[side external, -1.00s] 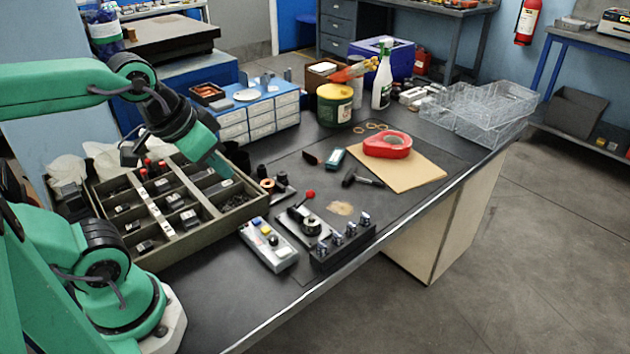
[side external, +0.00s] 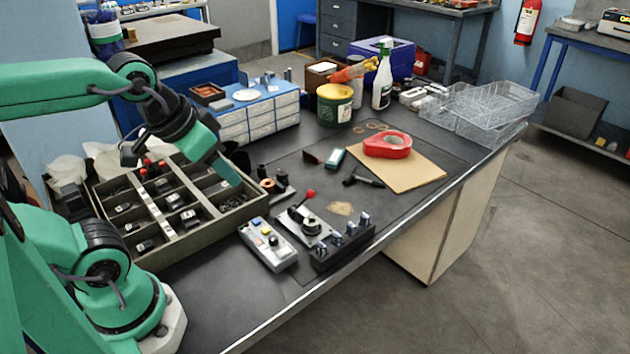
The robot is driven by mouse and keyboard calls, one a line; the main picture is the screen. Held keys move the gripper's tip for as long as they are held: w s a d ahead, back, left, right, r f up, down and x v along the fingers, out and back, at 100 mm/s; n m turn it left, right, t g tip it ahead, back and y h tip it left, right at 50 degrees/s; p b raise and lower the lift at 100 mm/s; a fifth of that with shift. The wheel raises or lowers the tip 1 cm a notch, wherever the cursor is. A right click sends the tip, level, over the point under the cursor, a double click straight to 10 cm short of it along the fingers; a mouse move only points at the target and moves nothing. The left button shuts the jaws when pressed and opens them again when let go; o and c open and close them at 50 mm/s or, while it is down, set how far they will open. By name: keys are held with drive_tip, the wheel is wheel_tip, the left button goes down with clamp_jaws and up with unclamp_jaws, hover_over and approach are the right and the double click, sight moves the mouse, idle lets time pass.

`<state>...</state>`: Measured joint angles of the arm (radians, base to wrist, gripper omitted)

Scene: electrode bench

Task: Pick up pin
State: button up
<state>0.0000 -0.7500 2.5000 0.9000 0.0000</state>
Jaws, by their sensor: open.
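My gripper (side external: 226,171) points down and to the right over the right end of the grey compartment tray (side external: 172,256). It is open, with nothing visible between its fingers. Dark small parts (side external: 238,199) lie in the tray's right compartment, just below the fingertips. I cannot make out a single pin among them; at this size they blur together, and the gripper partly covers that compartment.
A grey button box (side external: 268,245) and a black block with several terminals (side external: 343,241) stand right of the tray. Blue-and-white drawers (side external: 262,118) stand behind it. A red tape dispenser (side external: 387,145) lies on a tan board. The bench's front right is clear.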

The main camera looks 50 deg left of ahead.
drive_tip(key=shift+w, duration=0.15)
drive_tip(key=n+g, duration=0.5)
drive_tip(key=n, duration=0.1)
hover_over(352, 225)
drive_tip(key=f, duration=1.1)
drive_tip(key=shift+a+f, duration=0.3)
drive_tip(key=shift+f, duration=0.1)
drive_tip(key=shift+d+f+g, duration=0.15)
drive_tip(key=shift+f+g, duration=0.15)
drive_tip(key=shift+f, duration=1.4)
drive_tip(key=shift+d+f, duration=0.15)
drive_tip(key=shift+f, duration=2.45)
